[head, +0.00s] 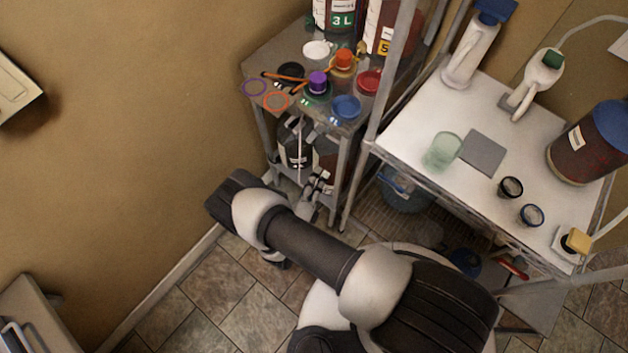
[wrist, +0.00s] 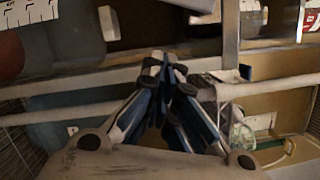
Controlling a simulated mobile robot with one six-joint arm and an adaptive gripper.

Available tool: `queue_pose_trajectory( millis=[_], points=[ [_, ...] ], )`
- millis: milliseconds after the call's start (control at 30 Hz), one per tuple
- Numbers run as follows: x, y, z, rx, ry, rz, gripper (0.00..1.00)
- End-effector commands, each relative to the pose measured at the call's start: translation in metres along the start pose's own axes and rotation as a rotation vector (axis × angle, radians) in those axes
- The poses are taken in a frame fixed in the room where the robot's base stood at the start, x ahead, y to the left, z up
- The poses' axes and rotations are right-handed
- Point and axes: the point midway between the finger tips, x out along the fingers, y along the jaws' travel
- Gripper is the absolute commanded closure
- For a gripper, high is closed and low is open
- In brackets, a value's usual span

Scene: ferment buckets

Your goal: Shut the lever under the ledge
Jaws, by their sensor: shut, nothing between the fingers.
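My gripper (head: 320,182) is at the lower part of the small metal shelf stand (head: 345,150), in front of the dark bottles (head: 293,143) on its lower level. In the wrist view the fingertips of my gripper (wrist: 165,68) are together, with nothing between them. They point at a pale horizontal rail (wrist: 70,84) below a dark ledge (wrist: 130,55); I cannot tell whether they touch it. No lever can be made out for certain at the fingertips. A red handle (head: 513,268) shows below the white table's front edge, far to the right of my gripper.
The stand's top holds several coloured caps and rings, with large bottles behind. The white table (head: 410,150) carries a green cup (head: 442,151), a grey plate (head: 484,152) and a blue-lidded bucket (head: 597,143). A blue bucket (head: 403,192) stands underneath. Tiled floor (head: 215,290) is free at lower left.

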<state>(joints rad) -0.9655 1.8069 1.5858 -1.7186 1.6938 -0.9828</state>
Motion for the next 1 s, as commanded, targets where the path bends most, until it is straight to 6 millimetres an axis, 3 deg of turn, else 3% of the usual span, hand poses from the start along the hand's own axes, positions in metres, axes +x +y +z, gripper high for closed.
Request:
queue_pose_trajectory(
  millis=[267, 300, 500, 1000],
  points=[
    [0.060, -0.001, -0.001, 0.003, 0.005, -0.004, 1.00],
    [0.059, 0.000, 0.011, 0.007, -0.002, -0.002, 1.00],
    [0.063, 0.000, 0.033, 0.003, -0.001, -0.001, 1.00],
    [0.064, 0.000, 0.039, 0.003, 0.000, -0.001, 1.00]
  ],
)
